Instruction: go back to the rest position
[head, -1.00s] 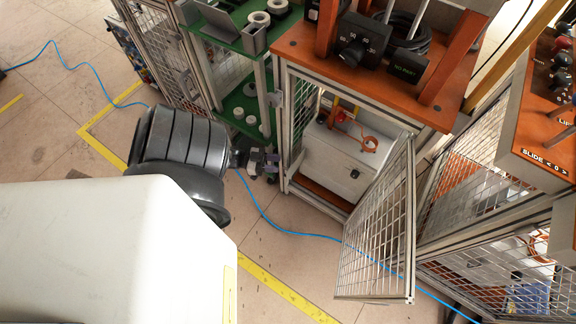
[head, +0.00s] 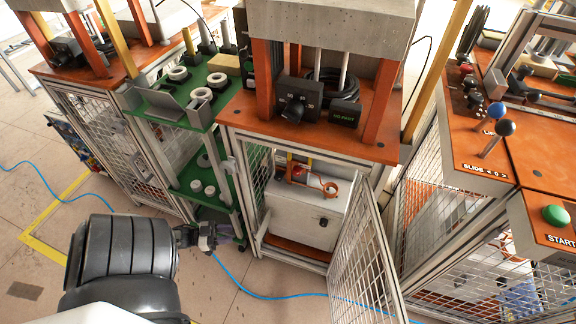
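My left gripper (head: 207,236) is low in the head view, at the end of my dark grey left arm. It is in front of the green shelf unit and left of the open cabinet, apart from both as far as I can see. It is small here, and its fingers are too unclear to tell open from shut. The induction heater, a light grey box with a copper-coloured coil (head: 331,189), stands inside the cabinet. The cabinet's mesh door (head: 362,262) hangs open toward me. My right gripper is out of view.
A green shelf unit (head: 187,107) with pale rings stands left of the cabinet. A control panel with levers and a green button (head: 555,214) is at the right. A blue cable (head: 275,296) runs over the floor. Bare floor (head: 35,130) lies at the left.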

